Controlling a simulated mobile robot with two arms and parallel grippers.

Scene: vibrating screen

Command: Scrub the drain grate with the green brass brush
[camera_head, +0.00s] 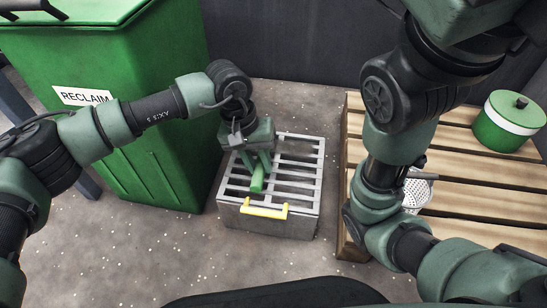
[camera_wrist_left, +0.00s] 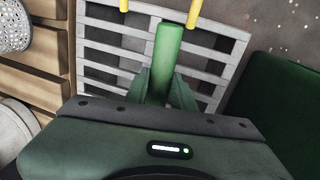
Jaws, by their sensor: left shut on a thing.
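The drain grate (camera_head: 305,163) is a grey slatted metal top on a box-like base on the floor, with a yellow handle (camera_head: 264,210) on its near side. My left gripper (camera_head: 258,172) is over the grate, pointing down, and is shut on the green brush (camera_head: 257,184). In the left wrist view the green brush handle (camera_wrist_left: 167,52) stands out between the fingers, with the grate (camera_wrist_left: 113,40) behind it. The bristles are hidden, so I cannot tell if they touch the slats. My right arm crosses the right side of the head view; its gripper cannot be made out.
A green bin (camera_head: 150,150) marked RECLAIM stands left of the grate. A wooden pallet (camera_head: 455,150) on the right carries a green and white canister (camera_head: 508,128) and a white perforated item (camera_head: 418,190), partly hidden by my right arm. Speckled floor lies open in front.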

